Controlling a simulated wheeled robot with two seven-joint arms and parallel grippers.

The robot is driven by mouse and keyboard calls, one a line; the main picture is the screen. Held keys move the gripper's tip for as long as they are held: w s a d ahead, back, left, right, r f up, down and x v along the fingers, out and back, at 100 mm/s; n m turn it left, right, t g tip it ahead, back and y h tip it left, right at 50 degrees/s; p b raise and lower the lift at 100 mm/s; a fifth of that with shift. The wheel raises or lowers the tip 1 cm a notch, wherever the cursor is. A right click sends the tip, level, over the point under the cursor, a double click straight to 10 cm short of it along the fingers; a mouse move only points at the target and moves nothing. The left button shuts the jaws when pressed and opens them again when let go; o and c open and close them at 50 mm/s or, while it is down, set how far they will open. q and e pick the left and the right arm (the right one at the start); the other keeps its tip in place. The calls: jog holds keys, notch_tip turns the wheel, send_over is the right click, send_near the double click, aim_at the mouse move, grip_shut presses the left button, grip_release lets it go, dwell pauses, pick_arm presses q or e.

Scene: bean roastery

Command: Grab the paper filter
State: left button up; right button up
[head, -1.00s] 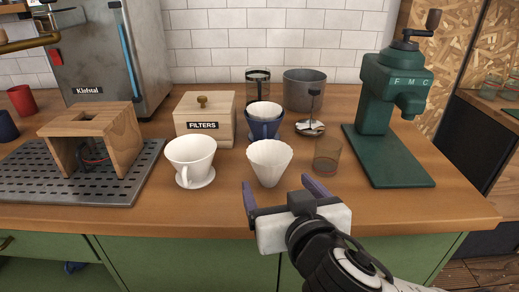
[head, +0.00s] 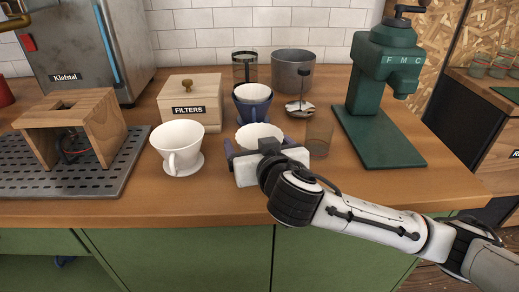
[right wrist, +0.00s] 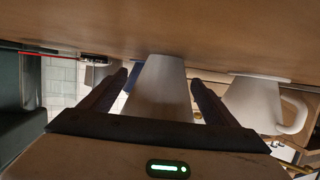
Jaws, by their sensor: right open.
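The white paper filter (head: 259,133) stands on the wooden counter, its lower part hidden behind my right gripper in the head view. My right gripper (head: 258,146) is open, with one finger on each side of the filter. In the right wrist view, which is upside down, the filter (right wrist: 160,90) sits between the two open fingers (right wrist: 158,80), with a gap visible on each side near the tips. My left gripper is not in view.
A white dripper cup (head: 177,146) stands left of the filter, and a blue dripper (head: 253,106) stands behind it. A glass (head: 319,134) is close on the right. The FILTERS box (head: 190,101) and green grinder (head: 380,100) stand farther off. The front counter strip is clear.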

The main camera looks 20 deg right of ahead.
jog(key=c, duration=1.1)
